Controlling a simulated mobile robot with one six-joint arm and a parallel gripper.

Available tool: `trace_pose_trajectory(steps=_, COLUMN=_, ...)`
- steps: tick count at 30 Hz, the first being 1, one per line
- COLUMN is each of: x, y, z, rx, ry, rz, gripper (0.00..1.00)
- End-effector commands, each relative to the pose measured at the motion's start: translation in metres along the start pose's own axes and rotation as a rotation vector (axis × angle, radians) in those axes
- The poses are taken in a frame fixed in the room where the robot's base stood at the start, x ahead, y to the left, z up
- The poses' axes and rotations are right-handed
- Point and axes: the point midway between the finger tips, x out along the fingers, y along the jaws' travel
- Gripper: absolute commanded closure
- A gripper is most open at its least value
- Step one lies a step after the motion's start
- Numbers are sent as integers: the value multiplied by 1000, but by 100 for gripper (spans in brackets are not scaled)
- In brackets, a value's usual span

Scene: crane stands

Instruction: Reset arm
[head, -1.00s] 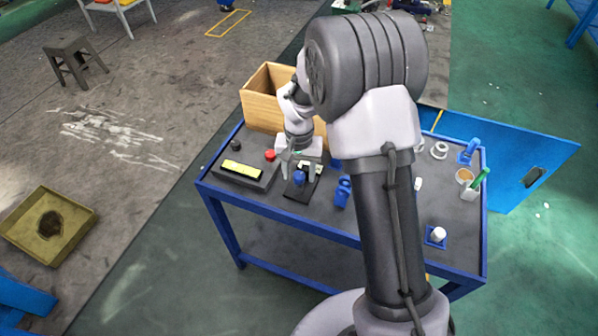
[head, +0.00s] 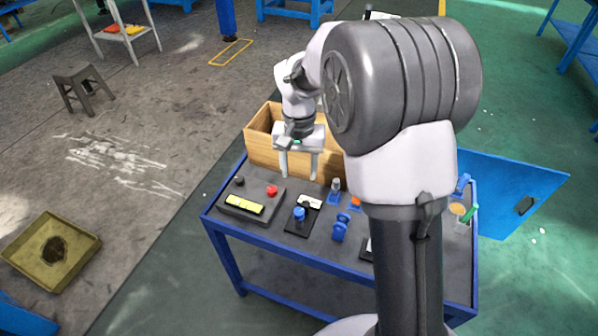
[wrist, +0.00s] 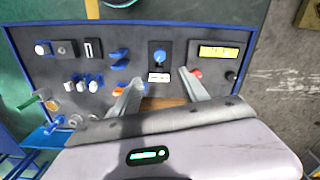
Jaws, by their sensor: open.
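My gripper (head: 298,165) is open and empty. In the head view it hangs pointing down above the back part of the blue-framed table (head: 270,232), just in front of the wooden box (head: 262,150). Its two fingers are apart with nothing between them. In the wrist view the fingers (wrist: 160,100) also show spread, with the table top and its items beyond them. My arm hides part of the table's right side in the head view.
A black panel with a blue knob (head: 299,214), a grey control box with a yellow display (head: 243,204) and a red button (head: 272,190), and blue holders (head: 341,227) stand on the table. A blue board (head: 510,190) is at right. A stool (head: 82,88) and tan tray (head: 52,252) are on the floor.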

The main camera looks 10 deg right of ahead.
Motion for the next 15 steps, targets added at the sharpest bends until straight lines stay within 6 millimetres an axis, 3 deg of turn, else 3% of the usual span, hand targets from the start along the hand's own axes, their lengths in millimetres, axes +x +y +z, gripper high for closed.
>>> trace_pose_trajectory(steps=9, x=-5, y=0, z=2, rx=1, ry=8, rz=-6, gripper=48)
trace_pose_trajectory(steps=11, x=-22, y=2, z=12, rx=2, ry=31, rz=-25, gripper=48)
trace_pose_trajectory(steps=14, x=-72, y=12, z=55, rx=6, ry=112, rz=-93, gripper=48)
trace_pose_trajectory(steps=15, x=-91, y=18, z=79, rx=8, ry=151, rz=-126, gripper=48)
